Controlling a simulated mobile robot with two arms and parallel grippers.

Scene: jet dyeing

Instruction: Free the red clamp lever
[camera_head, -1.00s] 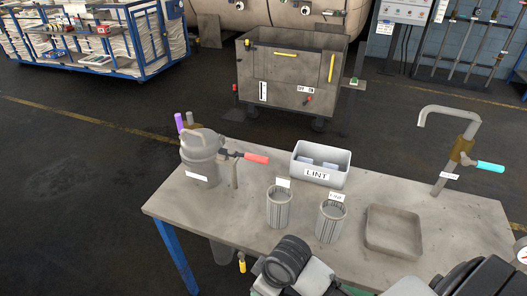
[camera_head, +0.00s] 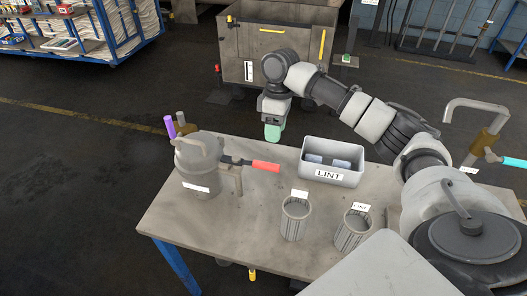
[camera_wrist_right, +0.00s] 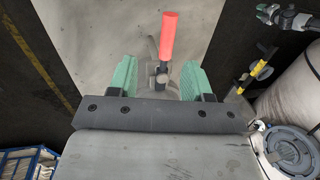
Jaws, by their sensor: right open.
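The red clamp lever (camera_head: 265,165) sticks out to the right from the side of the grey lidded pot (camera_head: 200,160) on the table. In the right wrist view the red lever (camera_wrist_right: 169,36) points up the picture, with its dark pivot (camera_wrist_right: 161,72) between and beyond the fingers. My right gripper (camera_head: 272,133) hangs above and just behind the lever, pointing down. In the wrist view its green fingers (camera_wrist_right: 158,82) are apart, with nothing held and no visible contact with the lever.
A grey LINT bin (camera_head: 331,170) stands right of the lever. Two ribbed baskets (camera_head: 295,219) (camera_head: 353,230) stand in front. A purple-handled valve (camera_head: 169,126) is behind the pot. A pipe with a cyan handle (camera_head: 492,155) stands at the right.

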